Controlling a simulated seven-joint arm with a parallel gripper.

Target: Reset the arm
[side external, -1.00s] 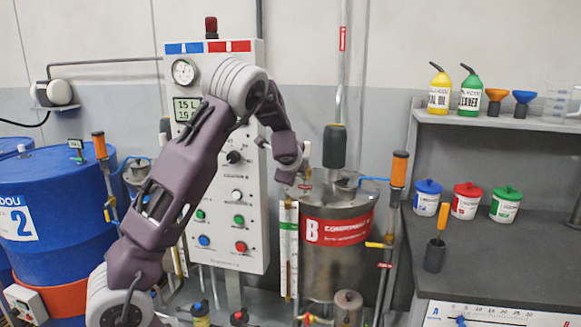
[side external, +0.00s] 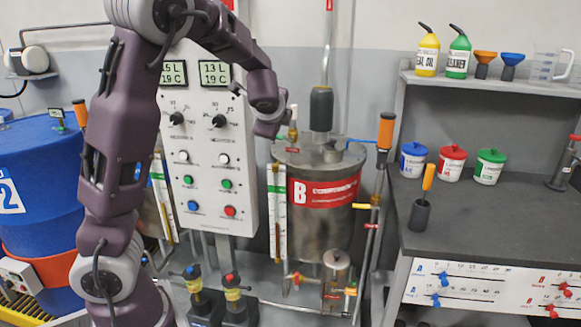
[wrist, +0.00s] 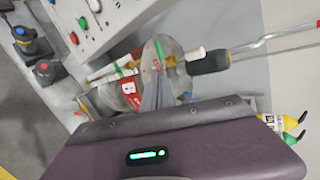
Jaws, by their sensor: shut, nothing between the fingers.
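My arm rises on the left of the side external view and bends over in front of the control panel (side external: 243,130). Its end, with my gripper (side external: 268,128), hangs beside the panel's right edge, to the upper left of the metal tank marked B (side external: 318,225). In the wrist view my gripper (wrist: 153,72) shows as narrow grey fingers, shut and with nothing between them. Behind them are the tank (wrist: 120,98), partly covered by my purple wrist housing, and a white and dark handle. I cannot tell the exact distance between the fingertips and the tank.
Blue drums (side external: 45,185) stand at the left. A dark workbench (side external: 490,225) at the right holds blue, red and green lidded tubs. A shelf (side external: 500,80) above carries bottles and funnels. Two black-based pumps (side external: 232,300) stand low below the panel. Pipes surround the tank.

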